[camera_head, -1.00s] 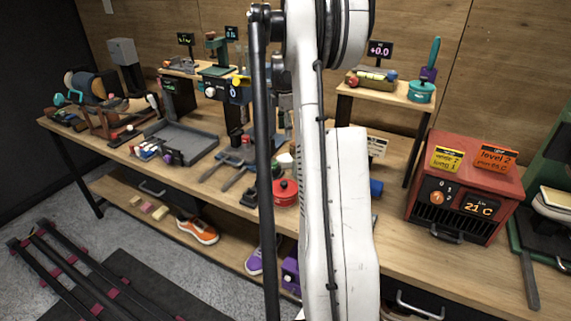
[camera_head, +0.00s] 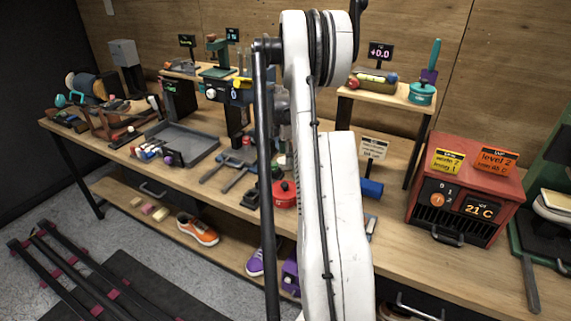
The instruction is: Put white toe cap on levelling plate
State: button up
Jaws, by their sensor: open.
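I cannot make out the white toe cap; my arm hides part of the bench. What looks like the levelling plate (camera_head: 372,77), a small device with a yellow-green vial, sits on the raised wooden stand at the back, right of my arm. A display (camera_head: 380,52) behind it reads +0.0. My gripper (camera_head: 280,132) shows only in part, as a dark grey shape between the black tube and the white arm link, over the middle of the bench. It is open. Its fingertips and anything between them are mostly hidden.
A red pot (camera_head: 284,195) stands at the bench front by my arm. A blue cylinder (camera_head: 371,188) and a small sign (camera_head: 373,149) are right of it. A red heater box (camera_head: 466,187) stands farther right. A grey tray (camera_head: 188,141) and clamps fill the left.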

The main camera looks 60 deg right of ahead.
jog(key=shift+f, duration=1.6)
jog(key=c, duration=1)
